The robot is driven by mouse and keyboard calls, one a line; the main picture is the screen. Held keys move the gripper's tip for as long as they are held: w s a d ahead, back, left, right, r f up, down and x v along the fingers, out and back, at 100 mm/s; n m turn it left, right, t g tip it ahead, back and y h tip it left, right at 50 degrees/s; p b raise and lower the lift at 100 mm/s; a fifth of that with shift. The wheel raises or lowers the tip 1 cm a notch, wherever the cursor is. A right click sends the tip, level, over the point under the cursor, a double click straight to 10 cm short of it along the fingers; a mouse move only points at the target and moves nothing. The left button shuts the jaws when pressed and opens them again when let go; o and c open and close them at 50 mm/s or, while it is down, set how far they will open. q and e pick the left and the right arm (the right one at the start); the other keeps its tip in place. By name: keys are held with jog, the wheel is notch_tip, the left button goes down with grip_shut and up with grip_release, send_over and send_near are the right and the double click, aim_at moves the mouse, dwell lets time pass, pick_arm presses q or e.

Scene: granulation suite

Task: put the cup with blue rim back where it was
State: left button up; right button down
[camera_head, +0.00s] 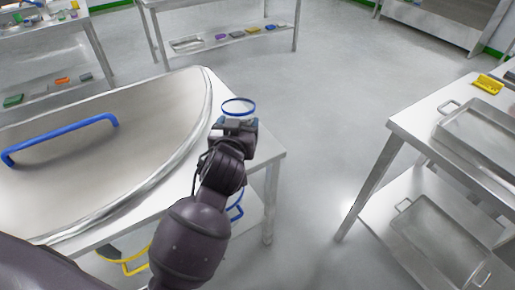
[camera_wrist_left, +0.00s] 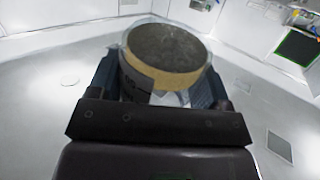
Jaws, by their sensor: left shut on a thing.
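The cup with blue rim (camera_head: 238,105) is in the head view, just beyond my left gripper (camera_head: 236,124), over the right end of the near steel table (camera_head: 262,157). My left gripper is shut on it. In the left wrist view the cup (camera_wrist_left: 165,55) sits between the two fingers of my left gripper (camera_wrist_left: 158,88). It looks clear-walled there, with a grey round face, a tan band and dark markings on its side; the blue rim does not show. I cannot tell whether the cup touches the table. My right gripper is not in view.
A large steel lid (camera_head: 150,125) with a blue handle (camera_head: 65,140) covers most of the near table. A table with steel trays (camera_head: 480,130) stands at right, a yellow item (camera_head: 488,84) on it. Shelved tables with small items stand behind. Open floor (camera_head: 320,90) lies between.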

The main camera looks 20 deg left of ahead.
pick_arm(q)
jog(key=w+d+r+n+y+b, duration=0.2)
jog(key=w+r+n+y+b, duration=0.3)
jog(key=w, duration=0.5)
jog(key=m+y+b, duration=0.1)
jog(key=b, duration=0.1)
send_over(260, 149)
notch_tip(260, 149, down, 8)
jog(key=shift+g, duration=0.3)
notch_tip(260, 149, down, 6)
jog(key=shift+s+r+b, duration=0.1)
jog(key=shift+b, duration=0.85)
notch_tip(260, 149, down, 5)
jog(key=shift+f+b, duration=0.1)
jog(key=shift+b, duration=0.65)
jog(key=shift+f, duration=0.25)
jog(key=o, duration=0.9)
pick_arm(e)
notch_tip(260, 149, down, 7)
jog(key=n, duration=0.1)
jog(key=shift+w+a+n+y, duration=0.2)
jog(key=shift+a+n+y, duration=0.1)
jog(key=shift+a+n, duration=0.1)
